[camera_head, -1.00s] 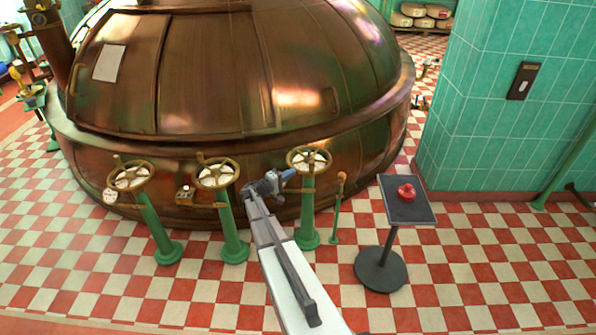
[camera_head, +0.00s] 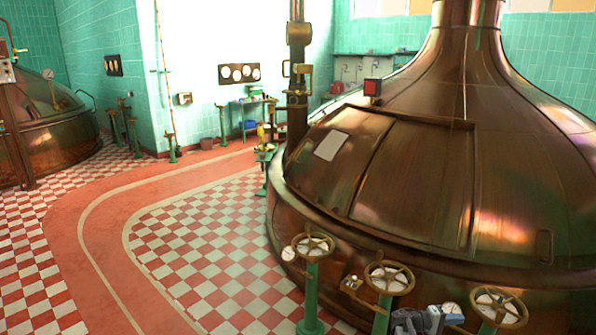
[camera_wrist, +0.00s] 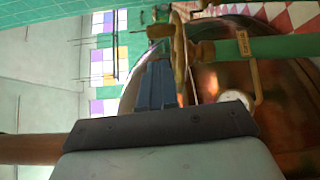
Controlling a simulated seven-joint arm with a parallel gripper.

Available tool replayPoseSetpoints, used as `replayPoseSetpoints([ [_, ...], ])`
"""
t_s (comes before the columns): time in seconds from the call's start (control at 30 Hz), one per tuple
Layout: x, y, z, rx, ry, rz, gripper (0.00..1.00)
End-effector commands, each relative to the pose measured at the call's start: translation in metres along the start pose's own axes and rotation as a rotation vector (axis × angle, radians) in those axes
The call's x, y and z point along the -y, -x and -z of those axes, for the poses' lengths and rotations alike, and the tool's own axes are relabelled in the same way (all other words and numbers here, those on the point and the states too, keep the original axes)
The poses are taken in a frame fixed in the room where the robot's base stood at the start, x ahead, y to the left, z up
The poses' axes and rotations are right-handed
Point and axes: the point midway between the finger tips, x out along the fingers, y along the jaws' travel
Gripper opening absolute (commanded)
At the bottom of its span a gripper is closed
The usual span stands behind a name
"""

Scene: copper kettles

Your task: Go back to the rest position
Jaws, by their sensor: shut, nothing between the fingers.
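My gripper (camera_wrist: 158,72) shows in the wrist view with its blue-grey fingers together and empty. A handwheel (camera_wrist: 180,52) on a green post (camera_wrist: 275,49) shows close by the fingertips, at their right; I cannot tell the gap. In the head view only a grey end part of my arm (camera_head: 410,321) shows at the bottom edge, between two handwheels. The rest of the arm is out of frame. The big copper kettle (camera_head: 400,190) stands behind it.
Brass handwheels on green posts stand before the kettle: left (camera_head: 313,243), middle (camera_head: 389,278) and right (camera_head: 499,307). A second copper kettle (camera_head: 45,125) stands far left. The red floor path (camera_head: 105,245) and the checkered floor (camera_head: 200,250) are largely clear.

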Motion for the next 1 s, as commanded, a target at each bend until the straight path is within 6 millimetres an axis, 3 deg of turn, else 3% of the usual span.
replayPoseSetpoints([
  [0.33, 0.052, 0.013, -0.028, 0.068, 0.049, 0.289, 0.00],
  [0.57, 0.104, 0.054, -0.077, 0.122, 0.048, 0.619, 0.00],
  [0.77, 0.162, 0.119, -0.137, 0.168, 0.053, 0.928, 0.00],
  [1.0, 0.219, 0.228, -0.219, 0.230, 0.071, 1.274, 0.00],
])
